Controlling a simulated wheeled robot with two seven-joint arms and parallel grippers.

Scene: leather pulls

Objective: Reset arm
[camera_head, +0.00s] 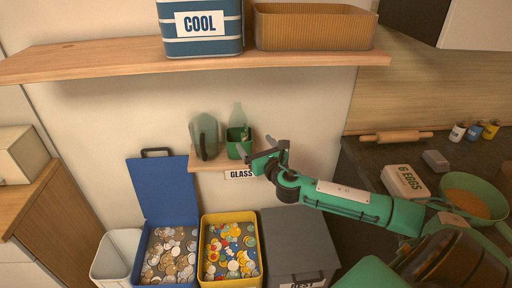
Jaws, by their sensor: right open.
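My right arm comes in from the lower right, and its gripper (264,152) is in front of the small wooden shelf with the GLASS label (240,174). The gripper is open, and I see nothing held between its fingers. One finger overlaps the green container (236,150) in the picture; I cannot tell whether they touch. A clear bottle (238,114) stands behind or in that container. A glass jug (204,136) stands to its left. My left gripper is not in view.
A long wooden shelf (110,66) above holds a COOL box (200,45) and a ribbed tan bin (314,28). Below are an open blue bin (162,190), a yellow bin (229,217) and a closed grey bin (300,240). The right counter holds an egg carton (404,181) and green bowl (474,195).

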